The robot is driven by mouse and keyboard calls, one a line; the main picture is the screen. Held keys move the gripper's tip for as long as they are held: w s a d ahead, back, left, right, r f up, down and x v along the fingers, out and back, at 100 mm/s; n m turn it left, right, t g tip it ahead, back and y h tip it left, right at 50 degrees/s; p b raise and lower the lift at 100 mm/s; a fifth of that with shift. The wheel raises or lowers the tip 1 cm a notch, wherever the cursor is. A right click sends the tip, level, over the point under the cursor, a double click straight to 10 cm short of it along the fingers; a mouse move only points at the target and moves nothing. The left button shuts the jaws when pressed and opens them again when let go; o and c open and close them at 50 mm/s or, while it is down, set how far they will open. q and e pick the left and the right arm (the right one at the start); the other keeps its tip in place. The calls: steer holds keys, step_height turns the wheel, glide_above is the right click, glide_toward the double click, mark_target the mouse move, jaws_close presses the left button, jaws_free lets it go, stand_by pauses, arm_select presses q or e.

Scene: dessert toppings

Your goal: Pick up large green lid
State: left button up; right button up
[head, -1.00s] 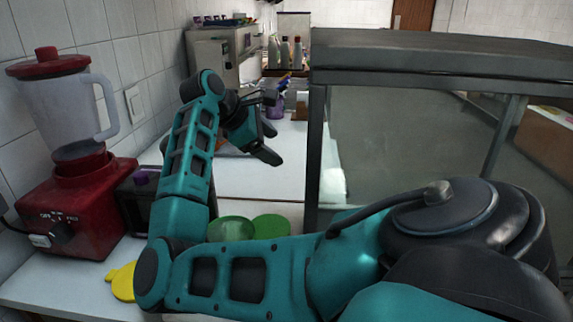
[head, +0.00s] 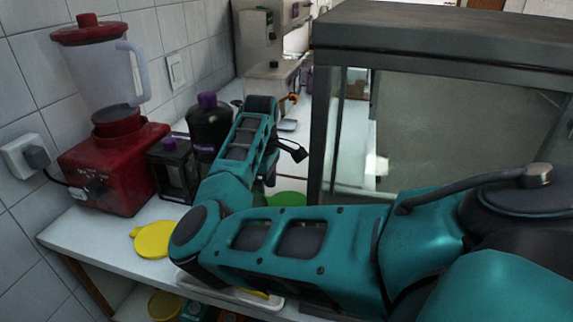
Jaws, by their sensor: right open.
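The large green lid (head: 287,199) lies on the white counter, left of the glass case. Its near part is hidden behind my right arm. A small part of another green item (head: 259,199) shows just left of it, mostly covered by my arm. My right gripper (head: 284,166) is open and points down, above and behind the green lid as seen here. Its fingers are small, dark and partly hidden by my forearm. I see nothing between them, and the lid appears apart from them. My left gripper is not in view.
The glass case (head: 340,45) stands close on the right. A red blender (head: 115,165), a dark jar (head: 173,165) and a dark bottle with a purple cap (head: 208,125) stand on the left. A yellow lid (head: 153,241) lies near the counter's front edge. A shelf below holds items.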

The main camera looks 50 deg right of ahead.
steer(key=shift+f, duration=0.9)
steer(key=shift+c, duration=0.2)
steer(key=c, duration=1.3)
